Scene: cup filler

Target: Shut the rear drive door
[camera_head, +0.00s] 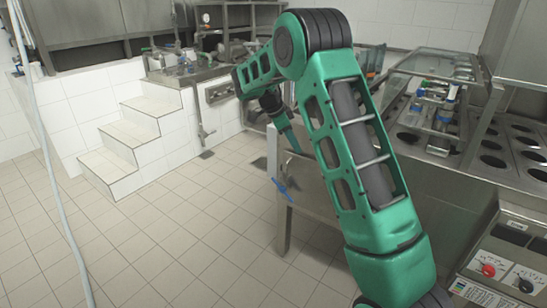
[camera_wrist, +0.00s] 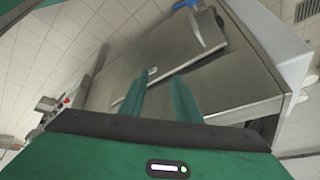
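In the wrist view a steel panel (camera_wrist: 215,75) with a thin bent pull lies tilted across the picture, and a blue part (camera_wrist: 185,5) shows at the top. I cannot tell how far the door stands open. My gripper (camera_head: 294,148) points down close to the panel's upper edge. In the wrist view its two green fingers (camera_wrist: 160,82) are apart with nothing seen between them. Contact with the panel is unclear. My arm hides part of the machine.
White tiled steps (camera_head: 122,147) and a tiled plinth stand at the back left. A pale hose (camera_head: 52,165) hangs at the far left. A control box with red and black knobs (camera_head: 505,272) is at the lower right. The tiled floor (camera_head: 185,235) left of the door is clear.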

